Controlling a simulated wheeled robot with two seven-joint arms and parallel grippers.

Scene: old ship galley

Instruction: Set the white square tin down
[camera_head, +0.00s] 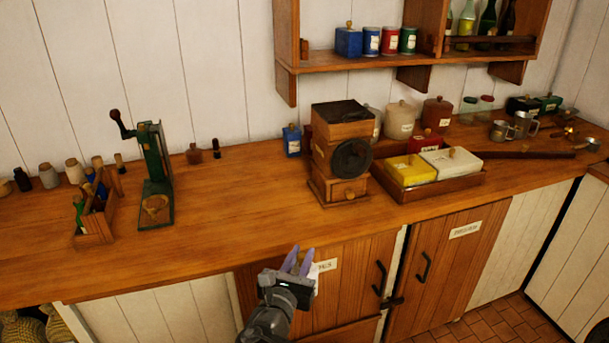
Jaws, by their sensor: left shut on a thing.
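A white square tin (451,162) with a small brass knob sits in the wooden tray (437,190) on the right half of the counter, beside a yellow tin (408,170). My left gripper (297,259) is in front of the cabinet below the counter's front edge, well away from that tray. Its two fingers point up towards the counter. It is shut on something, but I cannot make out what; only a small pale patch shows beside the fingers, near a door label. My right gripper is not in view.
A wooden coffee grinder (342,150) stands left of the tray. A green hand press (155,175) and a bottle rack (97,212) stand at the left. The counter (240,200) between press and grinder is clear in front. A shelf (350,62) hangs above.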

